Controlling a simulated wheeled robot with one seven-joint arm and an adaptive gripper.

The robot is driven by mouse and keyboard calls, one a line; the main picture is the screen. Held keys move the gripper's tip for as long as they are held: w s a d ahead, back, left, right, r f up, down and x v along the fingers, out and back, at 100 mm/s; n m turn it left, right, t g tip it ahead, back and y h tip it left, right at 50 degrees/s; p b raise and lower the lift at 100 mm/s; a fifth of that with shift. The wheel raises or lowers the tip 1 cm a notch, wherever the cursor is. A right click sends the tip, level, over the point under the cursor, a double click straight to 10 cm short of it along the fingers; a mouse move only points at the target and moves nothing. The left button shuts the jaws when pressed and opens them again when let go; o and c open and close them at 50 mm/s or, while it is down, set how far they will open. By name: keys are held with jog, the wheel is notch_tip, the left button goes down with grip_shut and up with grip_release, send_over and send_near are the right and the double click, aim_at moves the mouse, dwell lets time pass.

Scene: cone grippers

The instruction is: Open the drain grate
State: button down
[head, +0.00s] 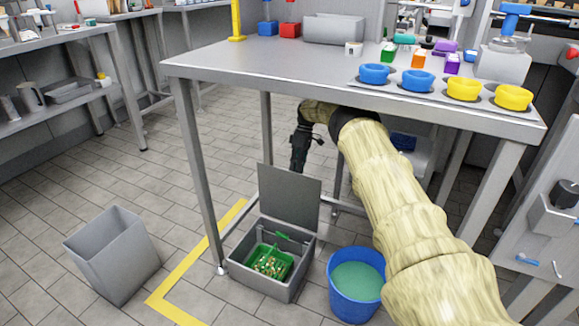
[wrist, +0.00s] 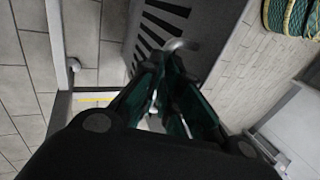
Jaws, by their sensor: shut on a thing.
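A grey panel (wrist: 128,30) with a row of dark slots, which looks like the drain grate, shows at the top of the wrist view. A bent metal handle (wrist: 184,44) stands out beside the slots. My gripper (wrist: 170,62) is shut at this handle; the fingers hide part of the grip. In the head view my gripper (head: 298,166) is under the table, at the top edge of a plain grey lid (head: 290,198). This lid stands nearly upright on a grey floor box (head: 257,284). I cannot tell for certain that lid and slotted panel are one piece.
A green basket (head: 286,264) with small pale bits sits in the box. A blue bucket (head: 354,313) stands right of it, a grey bin (head: 112,262) left. The table (head: 240,67) and its legs frame my arm. Tiled floor at left is largely clear.

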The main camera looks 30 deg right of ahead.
jog(key=shift+f, duration=1.1)
jog(key=c, duration=1.9)
grip_release()
jog(key=shift+a, duration=0.1)
jog(key=o, duration=0.4)
jog(key=shift+w+f, duration=0.25)
jog(key=shift+f, duration=0.3)
jog(key=shift+s+d+v, duration=0.1)
jog(key=shift+s+v, duration=0.05)
jog(key=shift+v, duration=2.05)
jog(key=shift+s+d+v, duration=0.15)
jog(key=shift+v, duration=2.05)
jog(key=shift+f, duration=0.1)
